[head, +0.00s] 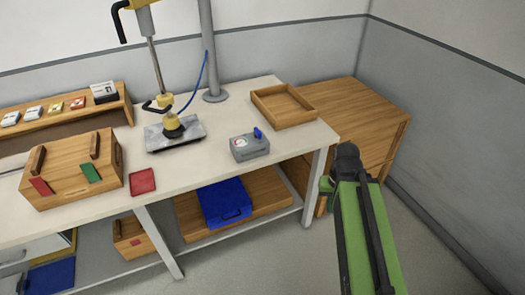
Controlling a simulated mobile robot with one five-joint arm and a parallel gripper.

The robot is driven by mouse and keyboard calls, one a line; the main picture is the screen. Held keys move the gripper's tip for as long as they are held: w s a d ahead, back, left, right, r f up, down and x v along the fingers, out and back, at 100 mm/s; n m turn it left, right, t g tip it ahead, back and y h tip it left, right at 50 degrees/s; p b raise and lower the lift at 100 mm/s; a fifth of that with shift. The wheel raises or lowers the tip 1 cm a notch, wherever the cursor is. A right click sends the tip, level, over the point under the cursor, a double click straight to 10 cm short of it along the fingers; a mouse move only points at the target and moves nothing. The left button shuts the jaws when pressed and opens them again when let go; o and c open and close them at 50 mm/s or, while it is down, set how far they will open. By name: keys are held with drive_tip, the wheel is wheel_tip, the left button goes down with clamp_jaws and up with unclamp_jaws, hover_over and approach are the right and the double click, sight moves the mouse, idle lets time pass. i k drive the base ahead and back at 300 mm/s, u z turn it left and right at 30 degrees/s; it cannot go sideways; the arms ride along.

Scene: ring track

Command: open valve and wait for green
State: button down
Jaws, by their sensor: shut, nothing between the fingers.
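A grey valve box (250,147) stands on the bench top, right of the middle. A blue lever (258,133) stands up from its top. A small round gauge with a white face (240,143) is on the box; its reading is too small to tell. My green arm with its dark joint shows at the right, in front of the bench's right end and apart from the valve box. My gripper's fingers do not show in this view.
A grey plate (158,141) lies under a yellow lifting tool (173,127) hanging beside a post. A wooden box (72,176), a red tray (143,181) and an empty wooden tray (283,106) are on the bench (215,165). A wooden cabinet (350,100) stands at right.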

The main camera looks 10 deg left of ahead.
sight(258, 135)
drive_tip(key=z, duration=0.05)
drive_tip(key=k, duration=0.6)
drive_tip(key=u, duration=0.5)
drive_tip(key=i, duration=1)
drive_tip(key=z, duration=0.05)
drive_tip(key=k, duration=0.5)
drive_tip(key=u, duration=1.15)
drive_tip(key=i, duration=0.35)
drive_tip(key=u, duration=0.2)
